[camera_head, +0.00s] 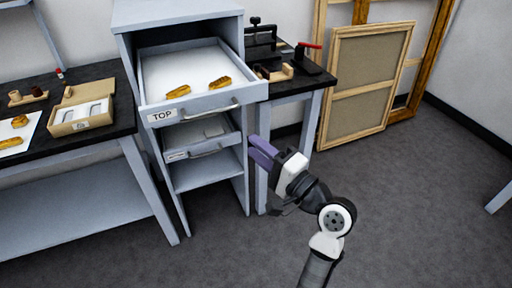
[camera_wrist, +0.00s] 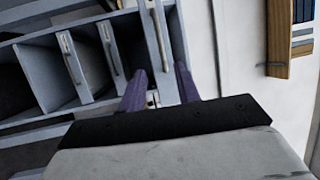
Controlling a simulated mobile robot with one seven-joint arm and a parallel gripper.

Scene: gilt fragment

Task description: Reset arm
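My gripper (camera_head: 256,148) has purple fingers and is raised in front of the right side of the grey drawer cabinet (camera_head: 240,180). In the wrist view the fingers of my gripper (camera_wrist: 160,82) stand apart, with nothing seen held between them. The drawer labelled TOP (camera_head: 194,108) is pulled out. Two gilt fragments lie in it, one on the left (camera_head: 178,91) and one on the right (camera_head: 220,82). The wrist view shows the cabinet tilted, with drawer fronts and handles (camera_wrist: 109,50) beyond the fingers.
A lower drawer (camera_head: 204,147) is also partly out. The left bench holds a cardboard box (camera_head: 82,122) and more gilt pieces (camera_head: 20,121) on a white sheet. A black press (camera_head: 262,35) stands on the right bench. Wooden frames (camera_head: 366,85) lean on the wall. Floor at right is clear.

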